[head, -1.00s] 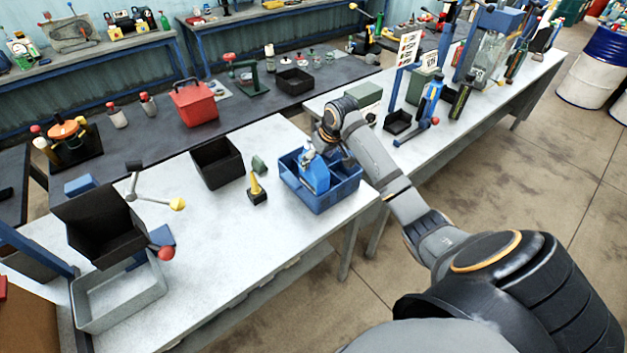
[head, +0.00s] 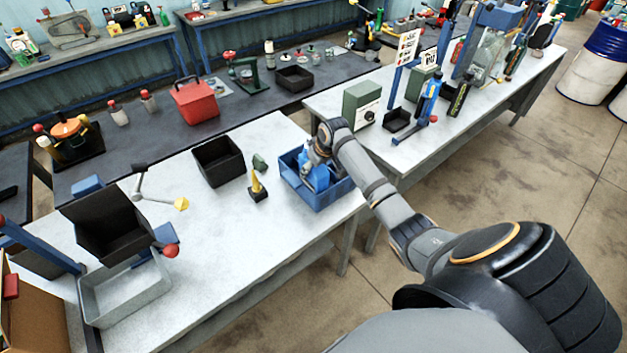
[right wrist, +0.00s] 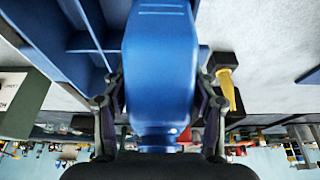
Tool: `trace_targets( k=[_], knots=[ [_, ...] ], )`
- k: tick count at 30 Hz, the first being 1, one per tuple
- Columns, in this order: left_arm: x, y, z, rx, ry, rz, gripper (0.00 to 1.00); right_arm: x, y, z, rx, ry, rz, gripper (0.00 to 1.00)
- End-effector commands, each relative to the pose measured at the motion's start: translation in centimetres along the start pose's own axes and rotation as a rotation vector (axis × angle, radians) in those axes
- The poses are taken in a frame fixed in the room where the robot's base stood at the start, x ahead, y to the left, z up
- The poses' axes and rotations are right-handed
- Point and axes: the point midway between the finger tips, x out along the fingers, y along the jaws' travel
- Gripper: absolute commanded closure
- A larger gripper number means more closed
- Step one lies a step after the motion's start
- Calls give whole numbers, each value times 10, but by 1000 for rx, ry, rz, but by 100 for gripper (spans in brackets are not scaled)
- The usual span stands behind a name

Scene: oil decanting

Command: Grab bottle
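A blue bottle (head: 318,178) stands in the blue crate (head: 318,202) at the near table's right end. In the right wrist view the bottle (right wrist: 160,65) fills the middle, its narrow neck toward my palm. My right gripper (head: 318,160) is down at the bottle's top in the head view. Its fingers (right wrist: 160,108) lie on either side of the bottle near the neck and look open around it; firm contact is not clear. The crate's dividers (right wrist: 90,42) show to the left of the bottle. My left gripper is not in view.
A yellow-and-black cone-shaped item (head: 257,188) stands just left of the crate, beside a black bin (head: 218,160). A green-grey box (head: 362,103) stands on the table behind. A grey tray (head: 125,293) lies at the left.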

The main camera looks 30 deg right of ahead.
Motion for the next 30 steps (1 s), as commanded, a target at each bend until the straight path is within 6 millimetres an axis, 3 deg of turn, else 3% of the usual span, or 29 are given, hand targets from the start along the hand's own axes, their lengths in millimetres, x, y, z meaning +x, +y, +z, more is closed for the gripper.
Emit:
trace_targets(
  k=[1, 12, 23, 30],
  knots=[
    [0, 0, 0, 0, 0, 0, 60, 0, 0, 0, 0, 0, 0, 53],
    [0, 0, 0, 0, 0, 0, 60, 0, 0, 0, 0, -1, 0, 100],
    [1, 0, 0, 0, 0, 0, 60, -4, 0, -3, -1, 4, 1, 100],
    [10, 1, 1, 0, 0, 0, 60, -26, 0, -12, -2, 8, 1, 100]
  ],
)
